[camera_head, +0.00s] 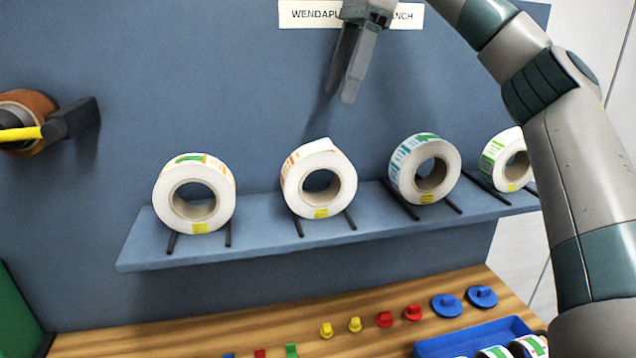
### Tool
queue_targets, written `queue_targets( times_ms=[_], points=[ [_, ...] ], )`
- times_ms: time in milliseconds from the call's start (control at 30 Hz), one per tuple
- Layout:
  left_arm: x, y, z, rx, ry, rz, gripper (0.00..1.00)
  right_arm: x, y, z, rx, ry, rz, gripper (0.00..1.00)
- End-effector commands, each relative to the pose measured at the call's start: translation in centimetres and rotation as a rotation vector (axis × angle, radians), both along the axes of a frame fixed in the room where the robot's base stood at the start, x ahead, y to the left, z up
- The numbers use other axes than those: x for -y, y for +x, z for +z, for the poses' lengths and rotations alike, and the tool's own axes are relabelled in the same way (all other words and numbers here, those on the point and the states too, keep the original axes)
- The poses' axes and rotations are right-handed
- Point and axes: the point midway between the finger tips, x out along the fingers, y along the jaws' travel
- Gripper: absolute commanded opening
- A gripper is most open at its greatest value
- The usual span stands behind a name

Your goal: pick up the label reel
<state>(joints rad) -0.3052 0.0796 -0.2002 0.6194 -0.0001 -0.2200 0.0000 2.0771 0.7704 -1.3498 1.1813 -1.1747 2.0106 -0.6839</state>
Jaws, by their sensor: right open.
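Several white label reels stand upright in a row on a blue shelf (150,250), each resting on a pair of dark pegs. From the left they are a reel with green and orange print (168,192), a reel with orange print (293,190), a reel with teal and green print (405,165) and a reel with green print (492,160) at the right, partly hidden by my right arm. My right gripper (343,98) is open and empty, pointing down, above the shelf between the second and third reels and apart from them. My left gripper is not in view.
A blue panel (200,80) with a white sign (305,14) stands behind the shelf. A brown spindle with a yellow bar (20,133) is at the left. Below, a wooden table (200,335) carries small coloured knobs, blue discs (446,306) and a blue tray (430,348) with more reels.

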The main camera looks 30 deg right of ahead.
Motion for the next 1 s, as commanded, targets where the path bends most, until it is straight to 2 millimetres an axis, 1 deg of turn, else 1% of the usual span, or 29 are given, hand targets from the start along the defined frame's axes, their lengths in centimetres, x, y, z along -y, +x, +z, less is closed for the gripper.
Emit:
queue_targets(
  times_ms=[100, 267, 467, 700, 767, 900, 1000],
  points=[
    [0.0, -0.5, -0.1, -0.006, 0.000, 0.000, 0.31, -0.1, 0.0, -0.3, -0.002, 0.000, 0.001, 0.61],
    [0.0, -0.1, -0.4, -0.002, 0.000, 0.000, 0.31, -0.4, 0.2, -1.5, -0.003, 0.000, 0.002, 0.61],
    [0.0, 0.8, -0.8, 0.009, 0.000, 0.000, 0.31, -1.1, 0.3, -3.9, -0.003, 0.001, 0.002, 0.61],
    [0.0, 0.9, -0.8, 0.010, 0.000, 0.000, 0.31, -2.1, 0.6, -7.2, -0.003, 0.000, 0.003, 0.61],
    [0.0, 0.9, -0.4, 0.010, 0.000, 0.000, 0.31, -2.3, 0.6, -7.9, -0.003, -0.002, 0.002, 0.61],
    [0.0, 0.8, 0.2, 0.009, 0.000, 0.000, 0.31, -3.0, 0.8, -10.0, -0.004, -0.002, 0.000, 0.61],
    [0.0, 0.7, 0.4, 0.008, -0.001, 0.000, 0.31, -3.3, 0.9, -11.0, -0.001, -0.002, 0.000, 0.61]
  ],
)
